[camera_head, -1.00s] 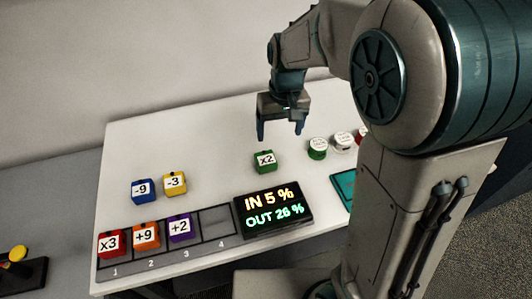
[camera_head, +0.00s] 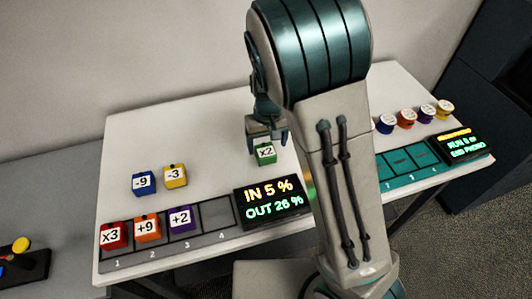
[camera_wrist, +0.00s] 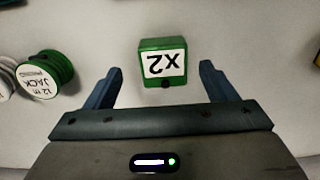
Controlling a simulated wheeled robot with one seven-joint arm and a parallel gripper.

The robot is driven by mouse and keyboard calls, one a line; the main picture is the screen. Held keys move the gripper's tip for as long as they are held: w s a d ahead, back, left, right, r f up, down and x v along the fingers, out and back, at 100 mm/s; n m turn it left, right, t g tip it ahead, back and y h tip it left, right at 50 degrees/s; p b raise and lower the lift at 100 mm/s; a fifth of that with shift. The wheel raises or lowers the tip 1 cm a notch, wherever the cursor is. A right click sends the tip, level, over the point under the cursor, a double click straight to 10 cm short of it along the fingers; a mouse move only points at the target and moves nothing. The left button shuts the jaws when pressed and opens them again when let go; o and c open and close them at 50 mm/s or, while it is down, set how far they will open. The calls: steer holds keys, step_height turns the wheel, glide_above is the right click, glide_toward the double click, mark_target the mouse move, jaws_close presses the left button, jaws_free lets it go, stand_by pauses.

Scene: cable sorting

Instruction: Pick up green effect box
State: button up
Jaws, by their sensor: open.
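The green effect box (camera_head: 264,153) stands on the white table, marked "x2". It also shows in the wrist view (camera_wrist: 163,62), upside down, with a white label and a dark knob on its near side. My gripper (camera_head: 267,138) is open just behind and above the box in the head view. In the wrist view my gripper (camera_wrist: 156,82) has its two fingers apart, with the box between and slightly beyond their tips. No contact shows.
Blue -9 (camera_head: 143,182) and yellow -3 (camera_head: 175,176) boxes stand left. A grey slot tray (camera_head: 217,215) holds red, orange and purple boxes; slot 4 is empty. A display (camera_head: 272,201) sits beside it. A green cable spool (camera_wrist: 47,74) lies left in the wrist view.

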mark_target(265, 150)
steer(key=f, duration=0.3)
steer(key=shift+w+a+f, duration=0.2)
steer(key=shift+w+a, duration=0.05)
steer(key=shift+a, duration=0.05)
steer(key=shift+f, duration=0.55)
steer(key=c, duration=1.1)
steer(key=shift+r, duration=0.1)
steer(key=shift+c, duration=0.2)
